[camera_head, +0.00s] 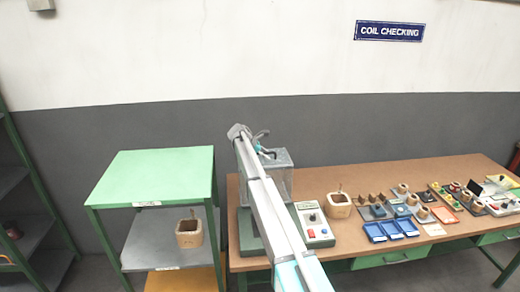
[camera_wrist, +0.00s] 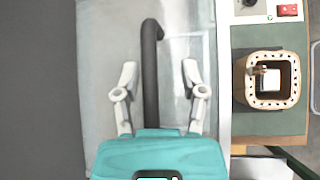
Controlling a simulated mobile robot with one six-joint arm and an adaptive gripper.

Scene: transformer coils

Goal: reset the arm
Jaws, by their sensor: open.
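My gripper (camera_wrist: 160,78) shows in the wrist view with its two pale fingers apart and nothing between them. In the head view my arm reaches up from the bottom middle. Its end is near a grey see-through box (camera_head: 280,181) on the test stand, and the fingers cannot be made out there. In the wrist view the box's grey face (camera_wrist: 100,65) and a dark bent bar (camera_wrist: 150,60) lie beyond the fingers. I cannot tell whether the gripper touches them.
A square tan coil (camera_head: 338,205) stands on the brown workbench (camera_head: 410,172); another (camera_head: 189,233) sits on the green rack's (camera_head: 160,175) middle shelf. A control box (camera_head: 314,224) is right of my arm. Blue trays (camera_head: 391,230) and small parts crowd the bench's right.

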